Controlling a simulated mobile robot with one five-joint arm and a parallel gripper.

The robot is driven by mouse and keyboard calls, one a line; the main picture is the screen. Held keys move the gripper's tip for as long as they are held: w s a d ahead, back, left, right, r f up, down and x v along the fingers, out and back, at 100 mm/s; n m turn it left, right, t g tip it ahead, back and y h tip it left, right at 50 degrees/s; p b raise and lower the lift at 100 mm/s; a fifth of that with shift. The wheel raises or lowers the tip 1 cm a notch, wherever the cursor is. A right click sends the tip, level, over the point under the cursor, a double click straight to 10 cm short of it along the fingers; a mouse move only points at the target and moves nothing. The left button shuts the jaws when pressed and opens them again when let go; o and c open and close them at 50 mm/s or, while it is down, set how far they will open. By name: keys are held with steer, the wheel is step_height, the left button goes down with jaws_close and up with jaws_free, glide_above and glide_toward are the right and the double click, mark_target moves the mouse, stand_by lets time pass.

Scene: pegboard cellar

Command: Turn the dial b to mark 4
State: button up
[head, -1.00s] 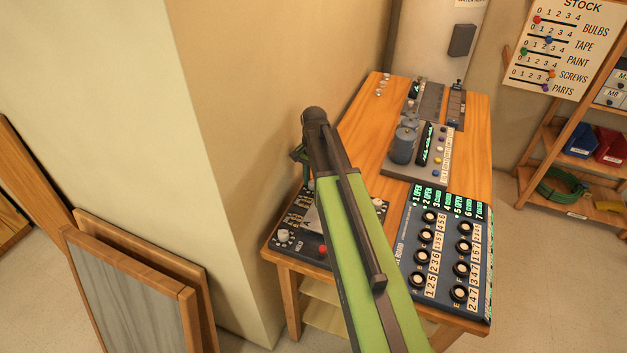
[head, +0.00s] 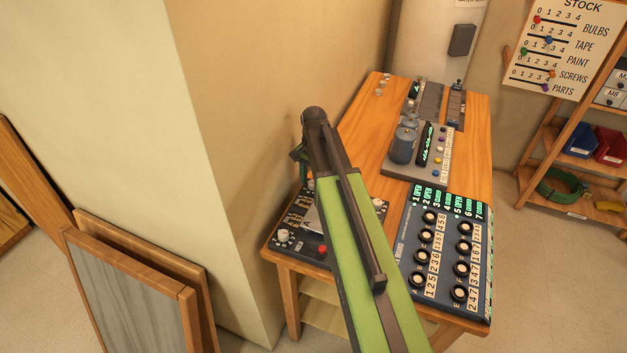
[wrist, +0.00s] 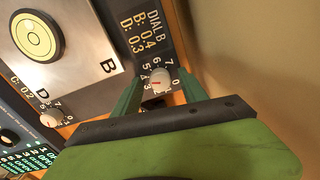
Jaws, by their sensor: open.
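Dial b (wrist: 160,80) is a small pale round knob with a red mark, on a dark panel (wrist: 150,22). In the wrist view it sits between the two green fingers of my gripper (wrist: 159,88), which is open with a finger on either side. Numbers ring the knob; I cannot tell exactly which one the red mark meets. In the head view my arm hides part of the panel (head: 288,246), dial b and most of the gripper.
Another knob, marked D (wrist: 50,118), lies to the left in the wrist view, past a metal plate with a yellow round level (wrist: 34,37). A red button (head: 322,250) is at the panel's front. A wall stands close on the left; a blue switch board (head: 405,250) lies to the right.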

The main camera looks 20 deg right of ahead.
step_height(320, 180, up, 17)
steer(key=p, duration=1.7)
steer(key=shift+s+r, duration=0.15)
steer(key=shift+r, duration=0.05)
steer(key=shift+d, duration=0.1)
